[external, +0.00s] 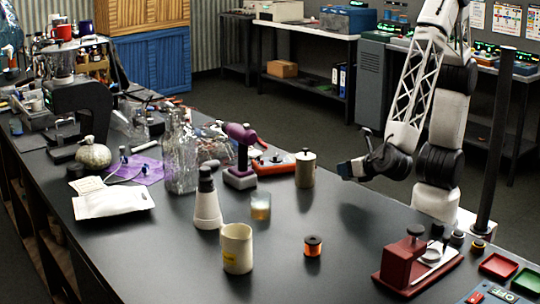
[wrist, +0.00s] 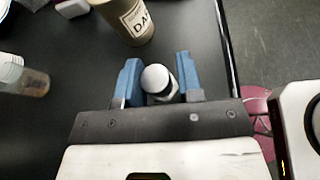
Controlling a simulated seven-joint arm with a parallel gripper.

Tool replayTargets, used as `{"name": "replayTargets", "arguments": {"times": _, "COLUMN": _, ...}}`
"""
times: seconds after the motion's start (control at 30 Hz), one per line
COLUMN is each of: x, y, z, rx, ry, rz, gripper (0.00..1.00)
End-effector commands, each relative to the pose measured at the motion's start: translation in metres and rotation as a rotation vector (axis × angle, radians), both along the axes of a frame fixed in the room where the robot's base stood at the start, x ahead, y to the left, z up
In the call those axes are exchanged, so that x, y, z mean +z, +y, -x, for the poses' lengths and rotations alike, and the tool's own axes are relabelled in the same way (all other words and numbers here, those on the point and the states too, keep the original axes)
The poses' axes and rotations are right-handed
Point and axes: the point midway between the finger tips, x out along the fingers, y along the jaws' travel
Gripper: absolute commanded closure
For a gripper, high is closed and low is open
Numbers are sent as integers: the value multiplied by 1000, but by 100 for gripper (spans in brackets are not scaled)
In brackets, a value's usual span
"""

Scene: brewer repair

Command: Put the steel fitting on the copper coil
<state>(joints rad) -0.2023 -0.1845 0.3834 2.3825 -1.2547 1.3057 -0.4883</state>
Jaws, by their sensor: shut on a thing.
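The copper coil (external: 313,246) is a small orange-brown spool with a dark top, standing on the black bench toward the front in the external view. My gripper (external: 347,170) is above the bench to the right of the beige canister, well up and right of the coil. In the wrist view, my gripper (wrist: 158,76) has its blue fingers around a small part with a pale, rounded silvery top, which I take to be the steel fitting (wrist: 157,80). The fitting cannot be made out in the external view. The coil is not seen in the wrist view.
The beige canister (external: 305,170) stands close to my gripper and shows in the wrist view (wrist: 130,20). A beaker (external: 261,206), a cream cup (external: 237,249) and a white conical bottle (external: 207,205) stand left of the coil. A red device (external: 402,262) is at right. Bench around the coil is clear.

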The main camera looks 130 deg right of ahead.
Motion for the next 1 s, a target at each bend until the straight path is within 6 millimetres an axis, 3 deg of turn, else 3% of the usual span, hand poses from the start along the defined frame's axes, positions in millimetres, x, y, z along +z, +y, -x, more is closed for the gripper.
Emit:
{"name": "replayTargets", "arguments": {"times": 0.17, "x": 2, "y": 5, "z": -7, "rx": 5, "ry": -2, "rz": 0, "gripper": 91}}
{"name": "replayTargets", "arguments": {"times": 0.37, "x": 9, "y": 26, "z": -34, "rx": 21, "ry": -6, "rz": 3, "gripper": 91}}
{"name": "replayTargets", "arguments": {"times": 0.7, "x": 30, "y": 98, "z": -108, "rx": 72, "ry": -16, "rz": 4, "gripper": 91}}
{"name": "replayTargets", "arguments": {"times": 1.0, "x": 44, "y": 155, "z": -151, "rx": 105, "ry": -20, "rz": 1, "gripper": 91}}
